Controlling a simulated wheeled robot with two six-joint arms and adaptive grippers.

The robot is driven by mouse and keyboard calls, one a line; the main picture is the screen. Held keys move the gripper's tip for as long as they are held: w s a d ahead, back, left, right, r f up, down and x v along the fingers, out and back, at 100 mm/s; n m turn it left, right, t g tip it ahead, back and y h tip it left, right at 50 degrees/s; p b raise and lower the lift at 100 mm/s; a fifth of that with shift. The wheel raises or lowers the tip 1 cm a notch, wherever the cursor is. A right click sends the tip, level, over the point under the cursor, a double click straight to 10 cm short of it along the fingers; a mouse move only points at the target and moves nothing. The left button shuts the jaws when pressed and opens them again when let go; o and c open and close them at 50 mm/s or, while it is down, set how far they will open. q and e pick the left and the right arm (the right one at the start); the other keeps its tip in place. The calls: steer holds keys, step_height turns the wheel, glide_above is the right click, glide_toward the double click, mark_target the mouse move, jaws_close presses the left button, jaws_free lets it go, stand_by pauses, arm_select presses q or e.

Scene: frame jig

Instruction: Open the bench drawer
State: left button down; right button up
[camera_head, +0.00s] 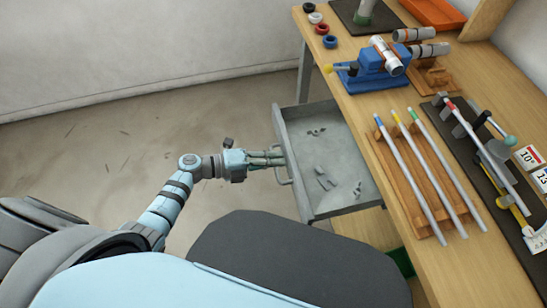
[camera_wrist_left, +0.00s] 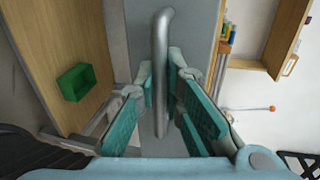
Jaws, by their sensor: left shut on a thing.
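The grey bench drawer (camera_head: 318,148) is pulled out from under the wooden bench top, and its inside shows in the head view. Several small grey parts lie on its floor. My left gripper (camera_head: 275,159) is at the drawer's front, shut on the bar handle (camera_head: 284,175). In the left wrist view the handle (camera_wrist_left: 160,60) runs between the two teal fingers (camera_wrist_left: 160,105), with the drawer front (camera_wrist_left: 200,30) behind it. My right gripper is in neither view.
The wooden bench (camera_head: 365,110) carries a blue vise (camera_head: 372,75), a wooden rack (camera_head: 410,185) with several rods, and a dark jig board (camera_head: 490,170). A green bin (camera_wrist_left: 77,82) shows in the left wrist view. The floor left of the drawer is clear.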

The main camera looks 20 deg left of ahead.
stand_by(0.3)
arm_select(q)
steer(key=c, duration=2)
jaws_free()
steer(key=shift+o, duration=0.2)
steer(key=v, duration=1.2)
steer(key=shift+a+f, duration=0.1)
steer(key=shift+f, duration=0.05)
